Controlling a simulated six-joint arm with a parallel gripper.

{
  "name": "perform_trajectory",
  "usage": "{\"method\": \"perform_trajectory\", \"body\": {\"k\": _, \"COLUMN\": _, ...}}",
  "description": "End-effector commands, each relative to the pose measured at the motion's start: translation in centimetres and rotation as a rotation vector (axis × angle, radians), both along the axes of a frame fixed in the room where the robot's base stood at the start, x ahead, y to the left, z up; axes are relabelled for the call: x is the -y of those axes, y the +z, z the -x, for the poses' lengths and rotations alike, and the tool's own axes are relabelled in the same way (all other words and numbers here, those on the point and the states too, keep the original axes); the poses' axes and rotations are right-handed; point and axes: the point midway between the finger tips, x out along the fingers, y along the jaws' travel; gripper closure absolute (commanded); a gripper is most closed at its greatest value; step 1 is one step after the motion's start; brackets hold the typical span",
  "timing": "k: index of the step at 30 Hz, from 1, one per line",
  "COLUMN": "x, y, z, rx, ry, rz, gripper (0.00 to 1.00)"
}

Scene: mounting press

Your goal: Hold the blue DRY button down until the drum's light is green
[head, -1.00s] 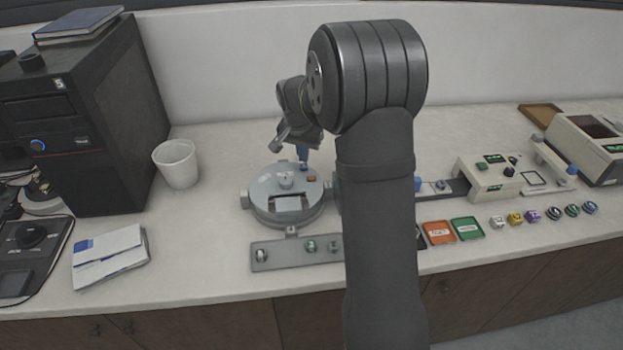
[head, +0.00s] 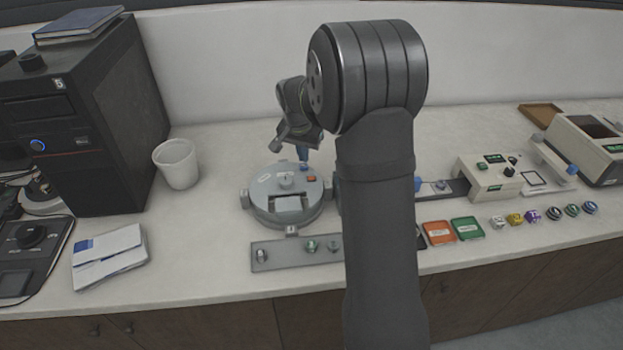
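The drum (head: 262,204) is a round grey unit on the bench left of my arm, with a pale knob and a window on its top. A small orange-red patch (head: 312,178) shows at its right rear; I cannot tell if it is the light or a button. No green light shows on the drum. My gripper (head: 303,163) points down at the drum's rear edge, its narrow blue tip at or just above the top surface. Contact is too small to tell. The blue DRY button is not distinguishable, perhaps hidden by the tip. The finger gap cannot be made out.
A grey rack (head: 275,257) with small pieces lies in front of the drum. A white cup (head: 178,165) stands to the left, beside a black computer tower (head: 115,110). Right of my arm are red (head: 438,232) and green (head: 467,228) trays and a beige machine (head: 489,178).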

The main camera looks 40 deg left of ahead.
Motion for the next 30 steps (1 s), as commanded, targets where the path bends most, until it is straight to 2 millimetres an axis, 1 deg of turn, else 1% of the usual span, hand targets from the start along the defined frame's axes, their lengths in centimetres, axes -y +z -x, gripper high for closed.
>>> {"method": "perform_trajectory", "body": {"k": 14, "x": 0.0, "y": -0.2, "z": 0.0, "rx": 0.0, "ry": 0.0, "rz": 0.0, "gripper": 1.0}}
{"method": "perform_trajectory", "body": {"k": 30, "x": 0.0, "y": -2.0, "z": 0.0, "rx": -0.001, "ry": 0.0, "rz": 0.001, "gripper": 1.0}}
